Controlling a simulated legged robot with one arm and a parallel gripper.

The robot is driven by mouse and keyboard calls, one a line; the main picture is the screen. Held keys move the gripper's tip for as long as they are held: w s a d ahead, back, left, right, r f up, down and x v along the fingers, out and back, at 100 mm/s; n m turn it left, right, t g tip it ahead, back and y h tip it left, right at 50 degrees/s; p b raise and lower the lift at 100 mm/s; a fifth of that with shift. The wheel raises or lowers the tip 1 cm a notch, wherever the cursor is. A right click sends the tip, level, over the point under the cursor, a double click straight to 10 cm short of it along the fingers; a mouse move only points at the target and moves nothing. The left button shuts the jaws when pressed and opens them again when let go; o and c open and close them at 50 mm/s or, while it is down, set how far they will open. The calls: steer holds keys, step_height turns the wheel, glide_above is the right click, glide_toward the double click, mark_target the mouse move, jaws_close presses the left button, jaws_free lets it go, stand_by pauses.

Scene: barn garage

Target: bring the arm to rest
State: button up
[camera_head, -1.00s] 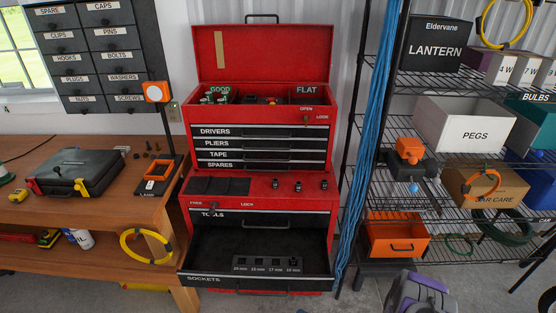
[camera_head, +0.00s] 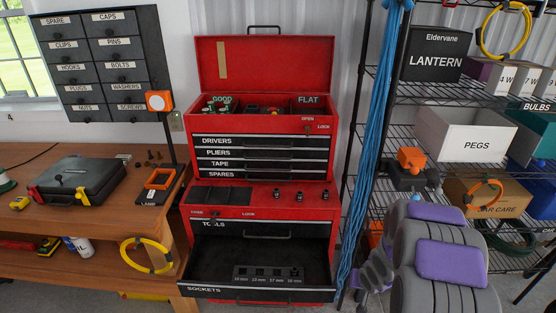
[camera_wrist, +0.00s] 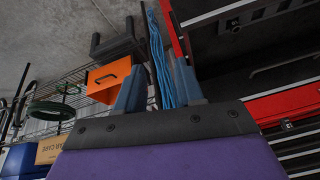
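My gripper (camera_wrist: 158,85) shows in the wrist view with its two blue-grey fingers apart and nothing between them. Beyond the fingers are the concrete floor, hanging blue cables and an orange bin (camera_wrist: 108,78). In the head view my grey arm with purple pads (camera_head: 440,255) is raised at the lower right, in front of the wire shelf. The fingers are hard to make out there.
A red tool chest (camera_head: 265,185) stands in the middle, its sockets drawer (camera_head: 215,265) pulled out and its lid up. A wire shelf (camera_head: 455,192) with boxes is at the right, blue cables (camera_head: 370,130) hang beside it. A wooden workbench (camera_head: 95,208) is at the left.

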steer(key=s+r+g+h, duration=0.2)
steer(key=s+r, duration=0.4)
steer(key=r, duration=0.5)
steer(key=s+a+r+n+g, duration=0.1)
steer(key=s+a+r, duration=0.3)
steer(key=s, duration=0.6)
steer(key=s+a+r+g+y, duration=0.1)
steer(key=s+a+r+g, duration=0.1)
steer(key=s+a+r, duration=0.2)
steer(key=s+a+r+n+g+y, duration=0.1)
steer(key=s+a+r, duration=0.3)
steer(key=s+r, duration=0.5)
steer(key=s, duration=0.8)
steer(key=shift+a+n+g, duration=0.15)
steer(key=shift+n+g, duration=0.15)
steer(key=shift+g, duration=0.1)
